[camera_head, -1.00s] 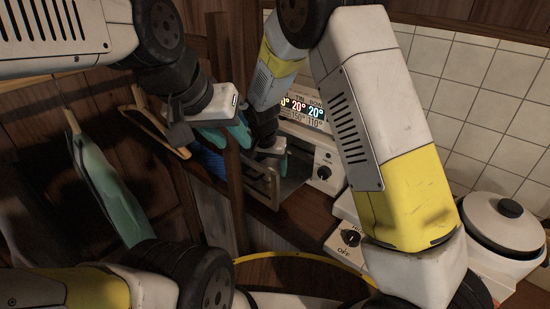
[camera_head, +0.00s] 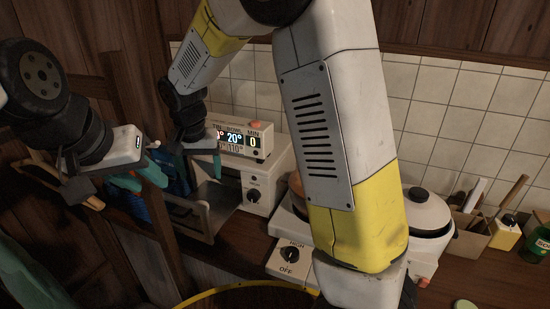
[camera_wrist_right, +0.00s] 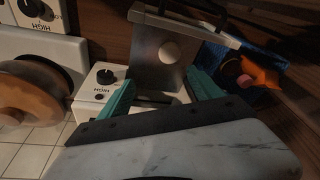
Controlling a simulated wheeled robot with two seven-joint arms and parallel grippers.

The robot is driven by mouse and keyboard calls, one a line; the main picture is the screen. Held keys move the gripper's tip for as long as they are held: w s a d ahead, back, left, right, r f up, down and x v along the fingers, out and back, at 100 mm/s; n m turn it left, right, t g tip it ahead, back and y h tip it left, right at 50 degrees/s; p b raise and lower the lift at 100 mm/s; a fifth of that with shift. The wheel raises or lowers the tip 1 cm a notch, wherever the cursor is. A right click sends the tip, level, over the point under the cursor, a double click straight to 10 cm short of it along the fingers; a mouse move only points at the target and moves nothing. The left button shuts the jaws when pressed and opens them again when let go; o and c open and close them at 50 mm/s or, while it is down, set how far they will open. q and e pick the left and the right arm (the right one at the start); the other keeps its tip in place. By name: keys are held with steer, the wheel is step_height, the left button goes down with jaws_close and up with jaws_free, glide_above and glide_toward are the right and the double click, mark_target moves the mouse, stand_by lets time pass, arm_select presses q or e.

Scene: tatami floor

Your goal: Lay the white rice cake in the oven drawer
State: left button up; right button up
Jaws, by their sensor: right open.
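The oven (camera_head: 269,160) is a white box with a dial, and its metal drawer (camera_head: 198,222) stands out at the front left. The drawer also shows in the right wrist view (camera_wrist_right: 150,72). A small round white piece, seemingly the rice cake (camera_wrist_right: 169,51), lies on the drawer's metal surface there. My right gripper (camera_wrist_right: 160,92) is open, with its teal fingers apart and the white piece beyond them. In the head view the right gripper (camera_head: 192,150) is above the drawer, its fingers mostly hidden. My left gripper (camera_head: 140,178) hangs left of the drawer; its fingers are unclear.
A hotplate with a dial (camera_head: 290,258) stands right of the oven, partly behind my right arm. A white lidded pot (camera_head: 428,212) and a utensil box (camera_head: 470,228) stand further right. A blue item (camera_head: 175,175) is beside the left gripper. A wooden post (camera_head: 140,140) stands left of the oven.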

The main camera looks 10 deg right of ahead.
steer(key=s+d+r+n+t+y, duration=0.1)
steer(key=s+d+r, duration=0.5)
steer(key=s+d, duration=0.4)
steer(key=s+d+r+t+y, duration=0.1)
steer(key=s+d+r+t, duration=0.1)
steer(key=s+d+r, duration=0.4)
steer(key=s+d, duration=0.4)
steer(key=d, duration=0.1)
steer(key=shift+d+n, duration=0.35)
steer(key=shift+n, duration=0.05)
steer(key=shift+c, duration=0.2)
